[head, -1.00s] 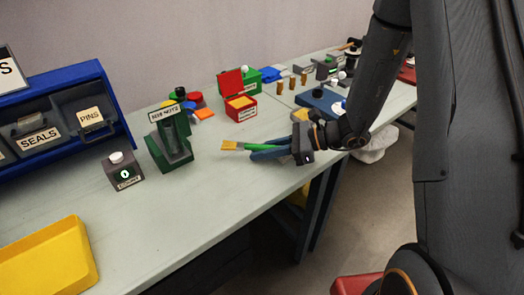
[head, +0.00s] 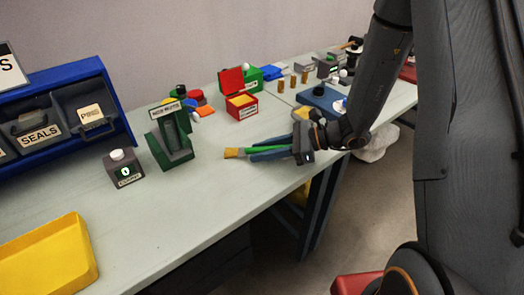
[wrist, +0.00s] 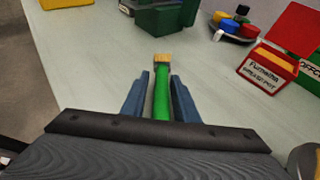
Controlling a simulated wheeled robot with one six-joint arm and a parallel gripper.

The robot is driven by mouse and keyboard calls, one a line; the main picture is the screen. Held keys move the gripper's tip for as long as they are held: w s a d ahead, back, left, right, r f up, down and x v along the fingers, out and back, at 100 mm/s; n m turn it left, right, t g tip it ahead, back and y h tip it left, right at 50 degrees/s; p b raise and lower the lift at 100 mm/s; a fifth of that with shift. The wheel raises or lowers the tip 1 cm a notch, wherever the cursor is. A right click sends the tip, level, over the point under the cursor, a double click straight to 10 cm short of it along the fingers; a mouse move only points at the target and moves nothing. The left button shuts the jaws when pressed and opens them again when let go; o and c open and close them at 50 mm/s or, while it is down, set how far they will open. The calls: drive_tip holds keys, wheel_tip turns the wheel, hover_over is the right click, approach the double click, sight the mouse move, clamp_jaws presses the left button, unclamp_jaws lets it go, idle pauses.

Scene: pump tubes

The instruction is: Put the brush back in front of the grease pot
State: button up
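The brush (head: 236,153) has a green handle and tan bristles. My gripper (head: 268,154) is shut on its handle near the front edge of the bench. In the wrist view the brush (wrist: 162,92) lies between the two blue fingers (wrist: 161,98), bristles pointing away from me. The rear of the handle is hidden by my gripper.
A yellow tray (head: 75,240) lies at the front left. Small coloured parts (head: 197,103) lie behind. The bench between brush and grease pot is clear.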

drive_tip(key=shift+d+r, duration=0.1)
drive_tip(key=b+v, duration=0.2)
drive_tip(key=v, duration=0.9)
drive_tip(key=shift+d+r, duration=0.3)
drive_tip(key=s+a+f+n+g+h, duration=0.2)
drive_tip(key=s+n+g+h, duration=0.25)
drive_tip(key=s+n, duration=0.35)
drive_tip(key=s+d+n+t+h, duration=0.2)
drive_tip(key=s+d+n+h, duration=0.3)
drive_tip(key=n+h, duration=0.4)
drive_tip(key=d+n, duration=0.1)
drive_tip(key=n, duration=0.2)
drive_tip(key=shift+r, duration=0.25)
drive_tip(key=shift+c, duration=0.4)
